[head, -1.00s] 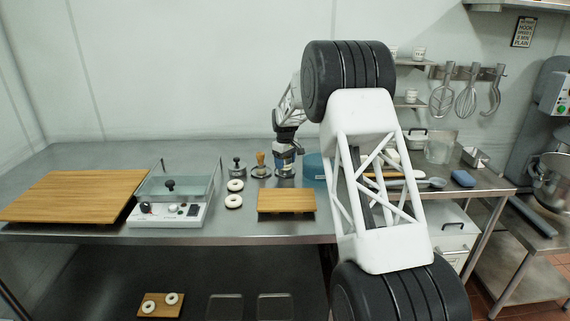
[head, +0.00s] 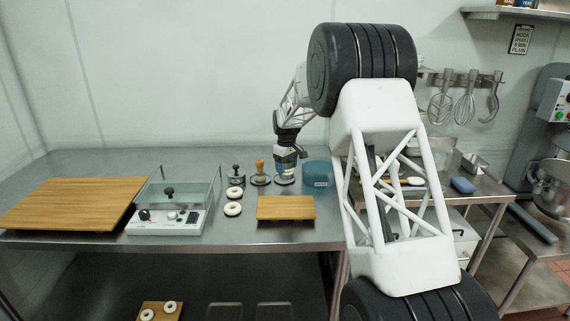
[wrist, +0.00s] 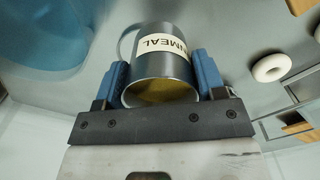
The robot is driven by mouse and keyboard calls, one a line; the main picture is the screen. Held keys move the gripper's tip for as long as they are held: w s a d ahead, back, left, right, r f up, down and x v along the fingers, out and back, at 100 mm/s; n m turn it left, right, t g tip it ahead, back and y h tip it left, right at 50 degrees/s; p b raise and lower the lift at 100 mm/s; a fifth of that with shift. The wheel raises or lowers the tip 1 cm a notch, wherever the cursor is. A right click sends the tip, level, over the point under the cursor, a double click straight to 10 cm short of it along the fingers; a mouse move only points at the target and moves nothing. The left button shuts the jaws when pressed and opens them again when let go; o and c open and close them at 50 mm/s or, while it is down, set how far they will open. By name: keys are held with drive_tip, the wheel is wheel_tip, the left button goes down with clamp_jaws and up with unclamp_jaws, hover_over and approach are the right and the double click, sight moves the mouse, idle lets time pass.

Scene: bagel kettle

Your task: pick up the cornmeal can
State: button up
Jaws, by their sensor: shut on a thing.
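The cornmeal can (wrist: 163,63) is a grey metal cylinder with a cream label reading part of "CORNMEAL"; its open top shows yellow meal inside. My gripper (wrist: 160,82) is shut on it, with a blue finger pad on each side of the can. In the head view my gripper (head: 288,157) is near the back of the steel table, pointing down. The can there is small and mostly covered by the fingers, so I cannot tell whether it touches the table.
A blue tub (head: 318,173) stands just right of my gripper. To the left are a wooden-handled stamp (head: 260,174), a dark-knobbed metal pot (head: 236,175) and two bagels (head: 233,209). A wooden board (head: 286,208) lies in front; a glass-lidded boiler (head: 167,216) stands farther left.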

drive_tip(key=s+d+r, duration=0.1)
drive_tip(key=s, duration=1)
drive_tip(key=shift+d, duration=0.25)
drive_tip(key=shift+r, duration=0.15)
idle(0.3)
drive_tip(key=s+a+r, duration=0.4)
drive_tip(key=r, duration=0.2)
drive_tip(key=s+a+r, duration=0.5)
drive_tip(key=r, duration=0.2)
drive_tip(key=shift+r, duration=0.3)
drive_tip(key=shift+w+f, duration=0.1)
drive_tip(key=shift+f, duration=0.05)
wheel_tip(320, 180, down, 10)
drive_tip(key=shift+f, duration=0.15)
idle(0.7)
idle(0.3)
drive_tip(key=d, duration=1.3)
idle(0.7)
drive_tip(key=shift+d, duration=0.1)
